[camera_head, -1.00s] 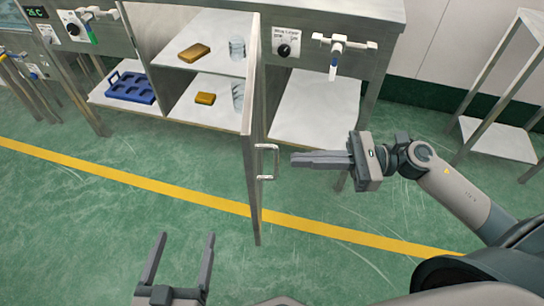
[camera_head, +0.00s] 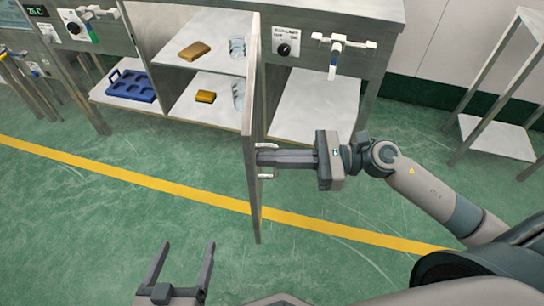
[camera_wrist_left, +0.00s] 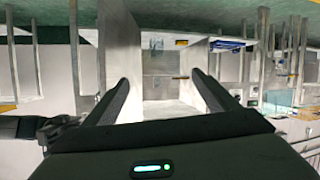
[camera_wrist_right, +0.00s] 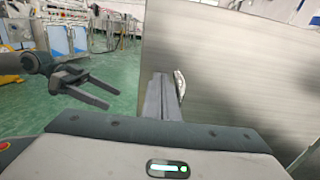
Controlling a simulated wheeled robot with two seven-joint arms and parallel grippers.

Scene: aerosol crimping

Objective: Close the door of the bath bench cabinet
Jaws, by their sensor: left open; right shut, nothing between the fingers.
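The cabinet door (camera_head: 251,190) stands open, swung out toward me and seen nearly edge-on in the head view. It fills much of the right wrist view (camera_wrist_right: 225,75). Its pale handle (camera_head: 266,176) is on the right face; part of it also shows beside my fingers in the right wrist view (camera_wrist_right: 180,84). My right gripper (camera_head: 260,158) is shut and empty, its fingertips at the door face by the handle; I cannot tell whether they touch. My left gripper (camera_head: 183,246) is open and empty, low in front of the door's left side.
The bath bench cabinet (camera_head: 310,110) holds brown blocks (camera_head: 194,51) and clear glass vessels (camera_head: 238,48) on shelves. A blue rack (camera_head: 130,86) lies on a shelf to the left. A metal stand (camera_head: 497,138) is at right. The green floor in front is clear.

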